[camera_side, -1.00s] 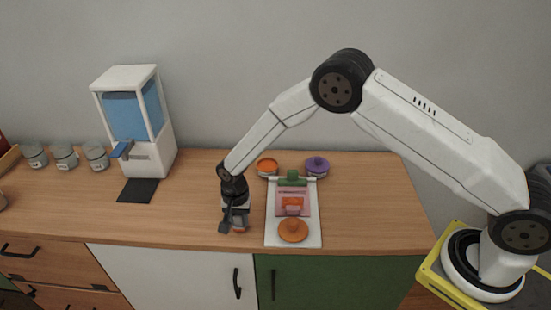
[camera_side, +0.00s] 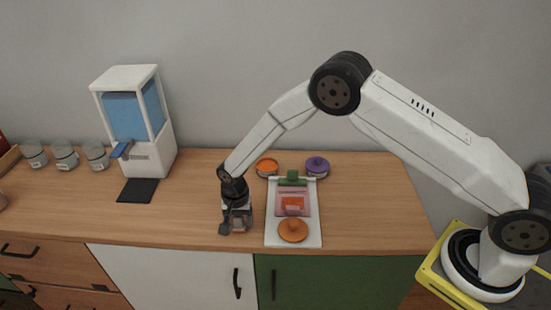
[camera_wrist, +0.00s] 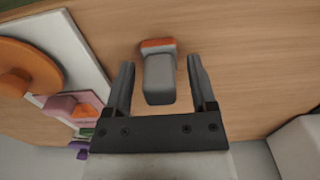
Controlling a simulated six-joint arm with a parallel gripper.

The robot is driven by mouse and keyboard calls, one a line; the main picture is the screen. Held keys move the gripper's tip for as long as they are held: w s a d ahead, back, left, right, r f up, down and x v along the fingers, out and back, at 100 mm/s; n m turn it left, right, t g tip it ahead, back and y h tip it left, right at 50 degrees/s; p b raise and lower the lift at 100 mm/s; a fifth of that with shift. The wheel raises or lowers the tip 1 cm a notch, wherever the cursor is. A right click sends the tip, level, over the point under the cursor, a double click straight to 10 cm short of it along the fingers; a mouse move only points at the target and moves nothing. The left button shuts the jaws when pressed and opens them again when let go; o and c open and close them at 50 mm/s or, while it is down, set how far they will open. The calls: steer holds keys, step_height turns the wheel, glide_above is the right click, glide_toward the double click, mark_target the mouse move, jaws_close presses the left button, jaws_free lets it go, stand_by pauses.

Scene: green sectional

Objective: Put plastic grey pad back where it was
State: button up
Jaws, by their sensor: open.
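The grey pad (camera_wrist: 159,80), a small block with an orange edge at one end, lies on the wooden counter. In the wrist view it is between my gripper's (camera_wrist: 160,64) two open fingers, with a gap on both sides. In the side view my gripper (camera_side: 236,224) points down close to the counter, left of the white board, and it hides most or all of the pad. Whether the fingertips touch the counter I cannot tell.
The white board (camera_side: 272,237) holds an orange lid (camera_side: 292,231) and pink and green pieces. Orange (camera_side: 266,166) and purple (camera_side: 317,165) round containers stand behind it. A blue-and-white dispenser (camera_side: 137,115), black mat (camera_side: 138,190) and several jars (camera_side: 66,156) are left. Counter between mat and gripper is clear.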

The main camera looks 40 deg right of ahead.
steer(key=shift+r, duration=0.15)
step_height(320, 180, up, 12)
stand_by(0.7)
stand_by(0.5)
steer(key=s+d+r+n+t, duration=0.1)
steer(key=s+d+r+n, duration=0.2)
steer(key=s+d, duration=0.4)
steer(key=s+d+r+n+t, duration=0.1)
steer(key=s+d+r+n, duration=0.3)
steer(key=s, duration=1)
steer(key=d+n, duration=0.2)
steer(key=d, duration=0.2)
steer(key=shift+s+d+t, duration=0.15)
steer(key=shift+t, duration=0.15)
